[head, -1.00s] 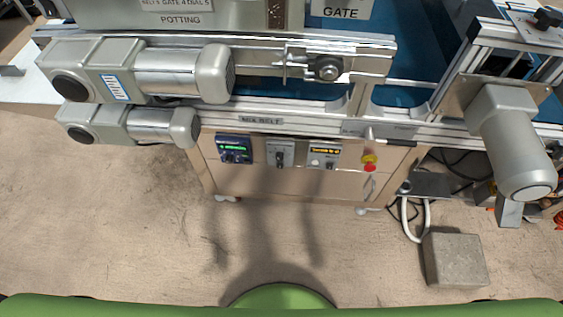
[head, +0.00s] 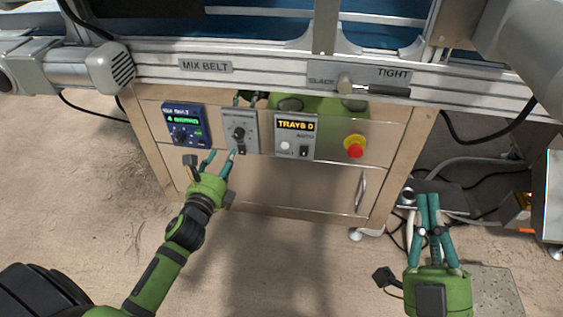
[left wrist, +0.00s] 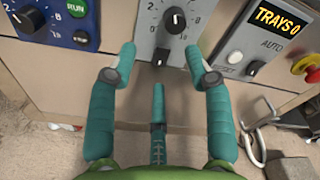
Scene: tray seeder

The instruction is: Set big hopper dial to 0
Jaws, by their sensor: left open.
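A grey panel (head: 240,133) on the cabinet front carries a black dial (head: 239,133) with a number scale and a small black switch below it. Its label is too small to read, so I cannot tell whether this is the big hopper dial. The dial also shows at the top of the left wrist view (left wrist: 175,20), its white mark pointing roughly up. My left gripper (head: 221,155) is open and empty, just below and in front of this panel. In the wrist view its fingers (left wrist: 160,52) stand apart, level with the switch. My right gripper (head: 428,198) appears shut and empty, right of the cabinet.
Left of the grey panel is a blue control box (head: 184,124) with a knob. To the right are a TRAYS 0 display panel (head: 296,137) and a red stop button (head: 355,147). A metal rail (head: 270,74) labelled MIX BELT and a SLACK/TIGHT lever run above.

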